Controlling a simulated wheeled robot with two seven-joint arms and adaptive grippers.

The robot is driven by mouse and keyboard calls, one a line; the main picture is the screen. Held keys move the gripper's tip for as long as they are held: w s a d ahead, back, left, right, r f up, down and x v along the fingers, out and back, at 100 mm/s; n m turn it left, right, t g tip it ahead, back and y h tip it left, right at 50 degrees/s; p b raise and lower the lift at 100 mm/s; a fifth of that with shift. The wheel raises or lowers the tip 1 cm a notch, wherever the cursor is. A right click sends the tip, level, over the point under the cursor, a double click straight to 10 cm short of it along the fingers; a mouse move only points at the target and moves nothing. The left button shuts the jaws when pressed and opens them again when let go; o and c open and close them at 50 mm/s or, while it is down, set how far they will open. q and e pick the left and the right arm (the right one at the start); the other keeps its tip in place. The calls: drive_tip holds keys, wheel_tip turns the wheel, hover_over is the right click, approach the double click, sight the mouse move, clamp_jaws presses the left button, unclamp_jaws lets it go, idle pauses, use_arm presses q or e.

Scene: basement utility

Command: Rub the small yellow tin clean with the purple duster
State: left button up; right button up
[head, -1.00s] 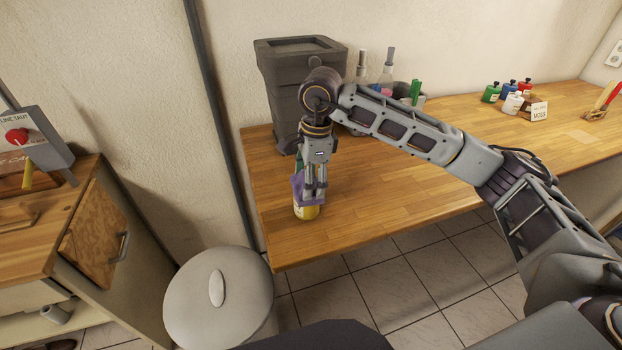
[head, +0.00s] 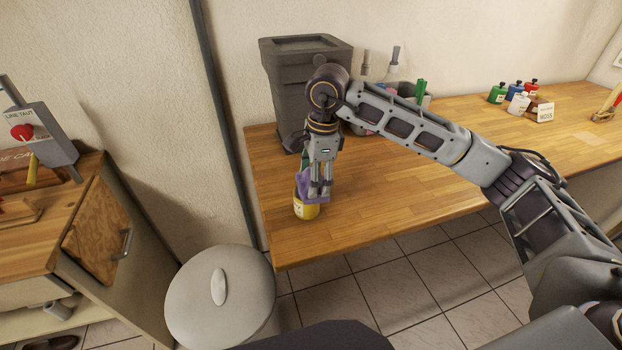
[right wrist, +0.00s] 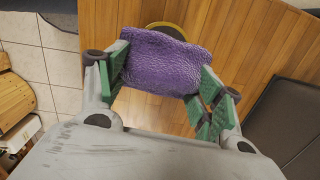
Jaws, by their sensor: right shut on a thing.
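The small yellow tin (head: 306,210) stands upright near the left end of the wooden bench. In the right wrist view a piece of its round top (right wrist: 168,28) shows beyond the duster. My right gripper (head: 319,194) is shut on the purple duster (head: 309,184), which also fills the space between the fingers in the right wrist view (right wrist: 163,62). The duster lies against the tin's upper part and hides some of it. Whether it presses on the tin I cannot tell. My left gripper is in neither view.
A dark grey stacked bin (head: 306,85) stands behind my right gripper. Bottles (head: 392,68) are partly hidden behind my arm. Small paint bottles (head: 515,95) stand at the right. A lidded round bin (head: 220,300) is below the bench's left edge. The bench front is clear.

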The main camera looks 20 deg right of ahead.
drive_tip(key=shift+d, duration=0.5)
drive_tip(key=shift+a, duration=0.1)
drive_tip(key=shift+a, duration=1.1)
drive_tip(key=shift+d+b, duration=0.15)
drive_tip(key=shift+b, duration=0.15)
drive_tip(key=shift+d+b, duration=0.35)
drive_tip(key=shift+d, duration=0.7)
drive_tip(key=shift+a, duration=0.15)
drive_tip(key=shift+a+f, duration=0.15)
drive_tip(key=shift+a, duration=0.9)
